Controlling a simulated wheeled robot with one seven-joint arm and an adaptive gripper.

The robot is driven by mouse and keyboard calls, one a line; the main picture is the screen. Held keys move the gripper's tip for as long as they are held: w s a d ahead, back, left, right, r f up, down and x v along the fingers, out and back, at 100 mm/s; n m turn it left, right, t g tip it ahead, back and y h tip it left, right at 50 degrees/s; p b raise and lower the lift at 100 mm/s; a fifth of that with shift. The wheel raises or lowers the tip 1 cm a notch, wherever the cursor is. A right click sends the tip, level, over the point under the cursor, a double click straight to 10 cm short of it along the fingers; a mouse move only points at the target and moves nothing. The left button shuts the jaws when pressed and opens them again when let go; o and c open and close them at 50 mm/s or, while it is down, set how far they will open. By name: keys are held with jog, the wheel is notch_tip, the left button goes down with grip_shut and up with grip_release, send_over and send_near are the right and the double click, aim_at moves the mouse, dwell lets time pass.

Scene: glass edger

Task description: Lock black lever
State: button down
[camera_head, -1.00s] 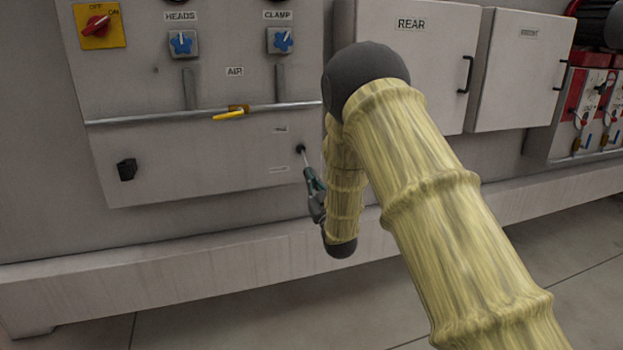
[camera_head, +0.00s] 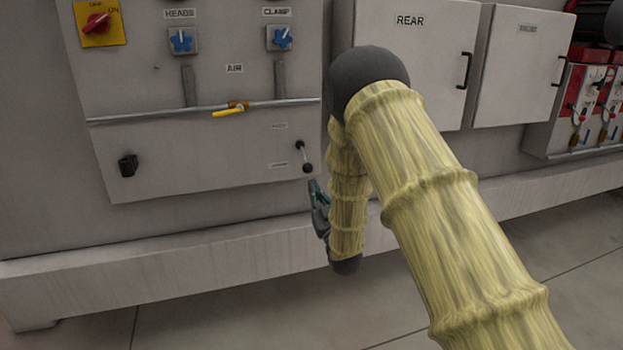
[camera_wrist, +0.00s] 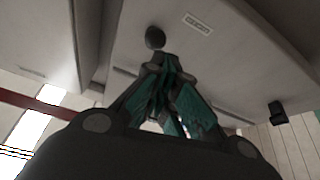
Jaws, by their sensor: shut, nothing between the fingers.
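The black lever (camera_head: 303,157) is on the lower right of the grey panel. It is a thin rod with a dark ball end, hanging down and slightly right from its pivot, near the lower of two small labels too blurred to read. My gripper (camera_head: 313,186), green and grey, is shut and empty just below the ball, with a small gap showing. In the wrist view the lever's dark ball (camera_wrist: 155,38) shows just beyond the closed fingertips (camera_wrist: 162,62). Whether they touch there is hard to tell.
A black knob (camera_head: 127,166) is at the panel's lower left. A horizontal pipe with a yellow valve handle (camera_head: 229,112) runs above the lever. Blue knobs and a red switch (camera_head: 97,24) are higher. A pale ledge (camera_head: 160,262) runs below the panel.

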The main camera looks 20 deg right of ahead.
jog(key=shift+s+d+f, duration=0.1)
jog(key=shift+s+f, duration=0.15)
jog(key=shift+f, duration=0.35)
jog(key=shift+s+a+f, duration=0.1)
jog(key=shift+s+f, duration=0.15)
jog(key=shift+f, duration=0.4)
jog(key=shift+s+d+f, duration=0.1)
jog(key=shift+s+f, duration=0.15)
jog(key=shift+f, duration=0.35)
